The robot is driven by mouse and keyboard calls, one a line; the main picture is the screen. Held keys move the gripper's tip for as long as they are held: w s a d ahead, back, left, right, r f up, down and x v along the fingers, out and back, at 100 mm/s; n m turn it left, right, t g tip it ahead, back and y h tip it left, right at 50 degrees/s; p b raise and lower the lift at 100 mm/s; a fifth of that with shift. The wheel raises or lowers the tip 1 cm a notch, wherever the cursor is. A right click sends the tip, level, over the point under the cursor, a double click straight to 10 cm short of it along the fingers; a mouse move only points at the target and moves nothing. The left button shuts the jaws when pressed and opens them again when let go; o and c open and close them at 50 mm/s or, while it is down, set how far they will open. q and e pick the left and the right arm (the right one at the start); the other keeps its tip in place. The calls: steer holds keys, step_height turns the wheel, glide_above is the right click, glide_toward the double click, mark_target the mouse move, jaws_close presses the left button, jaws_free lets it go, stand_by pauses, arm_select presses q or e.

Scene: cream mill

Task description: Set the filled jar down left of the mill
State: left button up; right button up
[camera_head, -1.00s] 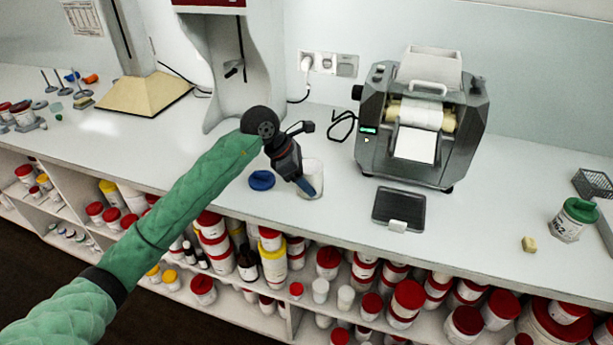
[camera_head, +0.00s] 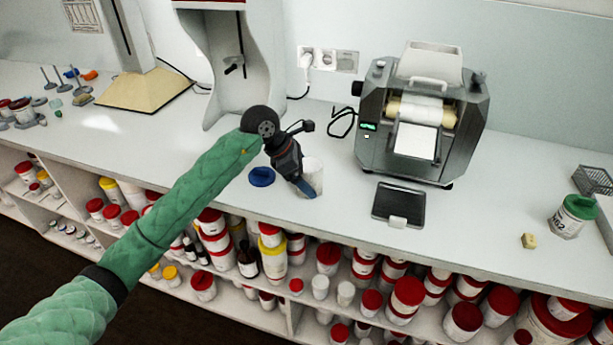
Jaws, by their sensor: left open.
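The mill (camera_head: 425,120) is a grey machine with pale rollers and a white hopper, standing on the white counter. A white jar (camera_head: 312,178) stands upright on the counter left of the mill. What it holds cannot be made out. My left gripper (camera_head: 303,187) is at the jar's left side, open, and hides part of it; whether a finger touches the jar cannot be told. A blue lid (camera_head: 261,177) lies on the counter just left of the gripper. My right gripper is not in view.
A dark tray (camera_head: 398,203) lies in front of the mill. Shelves of red-lidded tubs are below the counter edge.

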arm_select(q)
steer(key=shift+r, duration=0.2)
steer(key=shift+a+r, duration=0.15)
steer(key=shift+a, duration=0.05)
steer(key=b+v, duration=0.2)
steer(key=v, duration=0.9)
steer(key=shift+r+b, duration=0.25)
steer(key=shift+b, duration=0.05)
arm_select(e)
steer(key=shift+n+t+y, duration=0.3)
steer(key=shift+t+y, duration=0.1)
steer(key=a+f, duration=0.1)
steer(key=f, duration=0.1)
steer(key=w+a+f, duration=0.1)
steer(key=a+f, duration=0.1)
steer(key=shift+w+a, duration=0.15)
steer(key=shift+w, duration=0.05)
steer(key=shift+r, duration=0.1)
